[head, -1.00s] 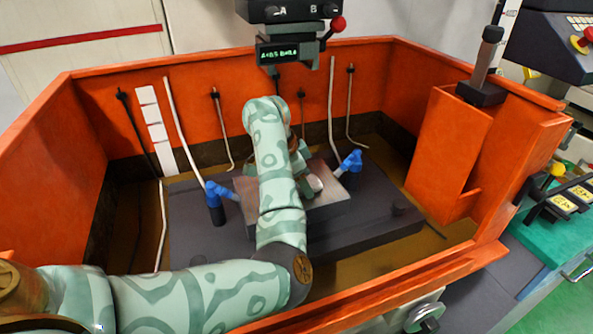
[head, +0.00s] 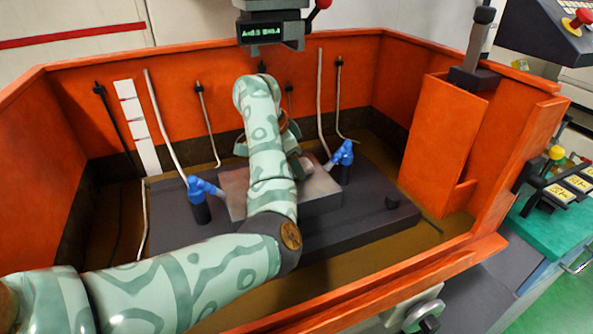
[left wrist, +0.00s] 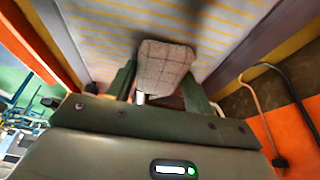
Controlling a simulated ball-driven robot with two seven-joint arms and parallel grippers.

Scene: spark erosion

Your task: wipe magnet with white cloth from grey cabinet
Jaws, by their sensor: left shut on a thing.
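The magnet (head: 322,190) is a flat, reddish-grey block on the dark table in the orange tank. In the left wrist view its pale, yellow-striped face (left wrist: 105,35) fills the background. My left gripper (head: 297,163) is over the magnet, partly hidden by my own arm. In the left wrist view my left gripper (left wrist: 163,92) is shut on a pale, folded white cloth (left wrist: 166,66). The cloth is close over the striped face; I cannot tell whether it touches. The cloth is hidden in the head view. My right gripper is in neither view.
Blue nozzles stand left (head: 199,195) and right (head: 342,160) of the magnet. The machine head (head: 270,30) hangs above the rear wall. Orange tank walls (head: 75,115) surround the work area, with thin hoses along the back. Dark table (head: 375,215) is free at front right.

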